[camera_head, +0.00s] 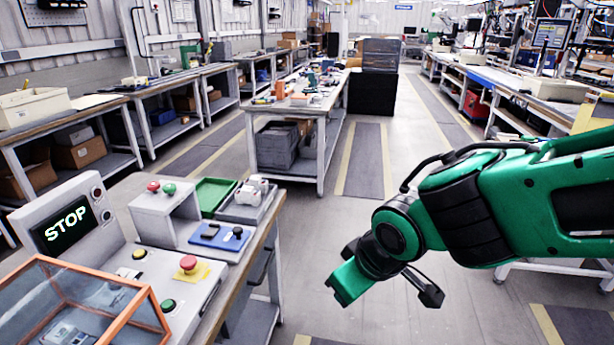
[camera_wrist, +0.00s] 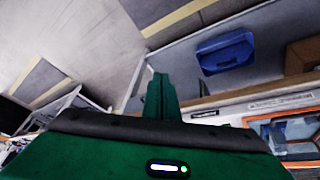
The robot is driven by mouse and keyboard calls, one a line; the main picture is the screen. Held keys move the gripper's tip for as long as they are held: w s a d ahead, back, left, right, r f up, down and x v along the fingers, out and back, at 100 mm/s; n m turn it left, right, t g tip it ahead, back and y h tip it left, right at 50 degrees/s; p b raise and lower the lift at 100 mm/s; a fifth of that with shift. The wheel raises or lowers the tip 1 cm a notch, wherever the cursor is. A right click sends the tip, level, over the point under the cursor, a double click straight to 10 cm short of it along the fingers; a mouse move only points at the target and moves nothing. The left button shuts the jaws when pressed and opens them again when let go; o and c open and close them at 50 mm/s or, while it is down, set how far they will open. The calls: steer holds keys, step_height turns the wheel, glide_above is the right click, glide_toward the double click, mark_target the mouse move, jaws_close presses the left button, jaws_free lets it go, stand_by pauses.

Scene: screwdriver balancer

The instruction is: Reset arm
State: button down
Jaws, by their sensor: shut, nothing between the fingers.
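My green and black arm (camera_head: 470,205) reaches in from the right in the head view, bent downward at the wrist. My gripper (camera_head: 342,288) hangs over open floor, to the right of the workbench with the control panel. It touches nothing that I can see. In the wrist view my gripper (camera_wrist: 160,80) shows as green fingers held together, with nothing between them.
The near bench carries a console with a STOP screen (camera_head: 68,225), a red button (camera_head: 188,263), an orange-framed case (camera_head: 145,315), a green tray (camera_head: 212,195) and a blue item (camera_head: 222,236). A central table (camera_head: 325,125) stands behind. A blue bin (camera_wrist: 226,52) shows in the wrist view.

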steer(key=s+d+r+m+g+h, duration=0.2)
steer(key=d+m, duration=0.6)
steer(key=d, duration=1.4)
steer(key=s+d+m+g, duration=0.2)
steer(key=s+d+m, duration=0.4)
steer(key=s+d, duration=0.5)
steer(key=shift+d+r, duration=0.4)
steer(key=shift+w+a, duration=0.1)
steer(key=shift+w, duration=0.05)
